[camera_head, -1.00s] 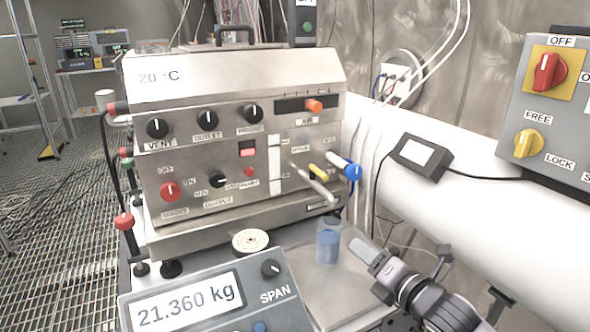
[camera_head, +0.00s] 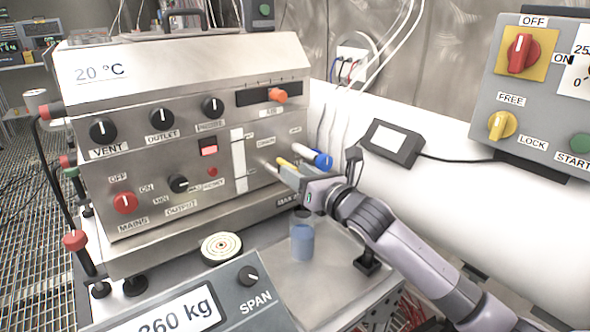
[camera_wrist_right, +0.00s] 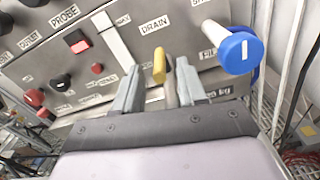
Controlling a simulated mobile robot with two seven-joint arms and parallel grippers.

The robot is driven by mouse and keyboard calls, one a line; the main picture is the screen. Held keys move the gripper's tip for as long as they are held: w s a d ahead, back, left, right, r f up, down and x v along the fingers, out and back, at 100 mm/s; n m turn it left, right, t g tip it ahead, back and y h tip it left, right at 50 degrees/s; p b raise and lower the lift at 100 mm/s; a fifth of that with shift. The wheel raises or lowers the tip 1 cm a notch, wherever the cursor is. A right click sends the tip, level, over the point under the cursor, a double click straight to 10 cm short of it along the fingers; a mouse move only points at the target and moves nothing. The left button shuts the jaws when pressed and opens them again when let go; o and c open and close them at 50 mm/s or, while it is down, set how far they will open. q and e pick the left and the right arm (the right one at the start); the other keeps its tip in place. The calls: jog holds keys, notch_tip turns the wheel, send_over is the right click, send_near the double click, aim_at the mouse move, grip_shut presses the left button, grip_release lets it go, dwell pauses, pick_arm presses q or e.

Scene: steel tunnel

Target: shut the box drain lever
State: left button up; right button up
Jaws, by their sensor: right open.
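The steel box (camera_head: 190,140) has a yellow-handled lever (camera_head: 285,163) on the right of its front. In the right wrist view the yellow handle (camera_wrist_right: 159,65) stands below the DRAIN label (camera_wrist_right: 155,27), with a grey metal rod (camera_wrist_right: 170,94) just beside and below it. My right gripper (camera_head: 287,176) is at the front of the box. Its two fingers (camera_wrist_right: 160,88) are open, one on each side of the handle and rod, with gaps visible. Whether a finger touches the rod I cannot tell. My left gripper is not in view.
A blue-capped lever (camera_head: 322,160) sits close to the right of the gripper. A beaker of blue liquid (camera_head: 302,240) stands on the tray below my right arm. The scale (camera_head: 215,305) is in front. A wall control panel (camera_head: 535,95) is at the right.

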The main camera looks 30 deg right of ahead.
jog(key=shift+w+a, duration=0.15)
jog(key=shift+w, duration=0.6)
grip_shut()
